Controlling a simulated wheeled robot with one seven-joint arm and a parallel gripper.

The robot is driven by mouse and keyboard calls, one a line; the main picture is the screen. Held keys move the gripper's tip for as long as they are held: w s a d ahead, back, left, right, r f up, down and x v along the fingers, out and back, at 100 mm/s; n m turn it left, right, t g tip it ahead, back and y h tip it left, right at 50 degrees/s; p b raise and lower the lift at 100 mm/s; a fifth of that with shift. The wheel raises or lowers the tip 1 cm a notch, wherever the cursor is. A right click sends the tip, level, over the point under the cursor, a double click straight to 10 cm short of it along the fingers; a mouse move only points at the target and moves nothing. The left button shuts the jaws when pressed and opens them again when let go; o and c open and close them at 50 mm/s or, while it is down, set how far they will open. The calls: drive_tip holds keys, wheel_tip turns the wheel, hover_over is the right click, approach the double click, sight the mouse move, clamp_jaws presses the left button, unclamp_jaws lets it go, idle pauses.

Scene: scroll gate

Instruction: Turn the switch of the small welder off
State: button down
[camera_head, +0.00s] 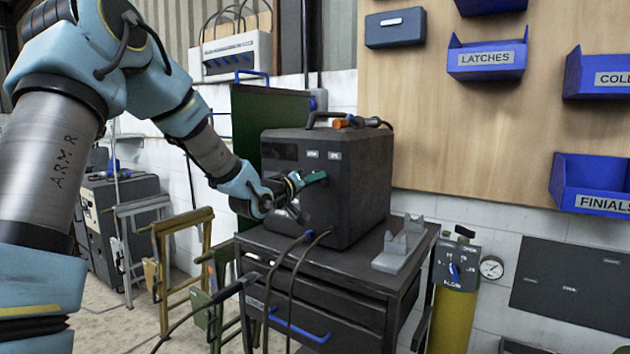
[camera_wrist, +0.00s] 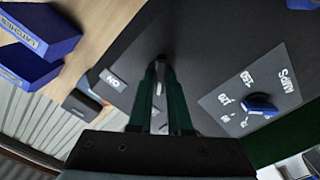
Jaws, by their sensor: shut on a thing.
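The small welder (camera_head: 365,185) is a dark box with a top handle, standing on a dark drawer cabinet. My gripper (camera_head: 312,180) reaches its front face from the left, below two small white labels. In the wrist view the two dark green fingers of my gripper (camera_wrist: 160,75) point at the dark front panel. They are shut on the switch (camera_wrist: 158,88), of which only a small pale part shows between them. An ON label (camera_wrist: 113,83) is left of the fingers. The fingers and wrist hide most of the switch, so its position cannot be told.
An AMPS dial plate (camera_wrist: 228,98) with a blue knob (camera_wrist: 262,104) lies right of the fingers. Cables hang from the welder's front. A grey bracket (camera_head: 397,247) stands on the cabinet top (camera_head: 350,270). A yellow cylinder (camera_head: 453,310) stands to the right; clamp frames stand left.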

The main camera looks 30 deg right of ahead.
drive_tip(key=c, duration=0.8)
unclamp_jaws()
drive_tip(key=shift+c, duration=0.2)
drive_tip(key=b+v, duration=0.2)
drive_tip(key=v, duration=0.8)
drive_tip(key=shift+s+a+b, duration=0.15)
drive_tip(key=shift+a+b, duration=0.2)
drive_tip(key=shift+a, duration=0.05)
drive_tip(key=w+a+f+n+y, duration=0.1)
drive_tip(key=a+f+y, duration=0.55)
drive_tip(key=a, duration=0.35)
drive_tip(key=a+f+n+y, duration=0.1)
drive_tip(key=a+f+y, duration=0.4)
drive_tip(key=a+f, duration=0.45)
drive_tip(key=s+a+f+g+y, duration=0.4)
drive_tip(key=s+a+g, duration=0.3)
drive_tip(key=s+a, duration=0.8)
drive_tip(key=shift+s+f+n, duration=0.15)
drive_tip(key=shift+f+n, duration=0.05)
drive_tip(key=shift+n, duration=0.2)
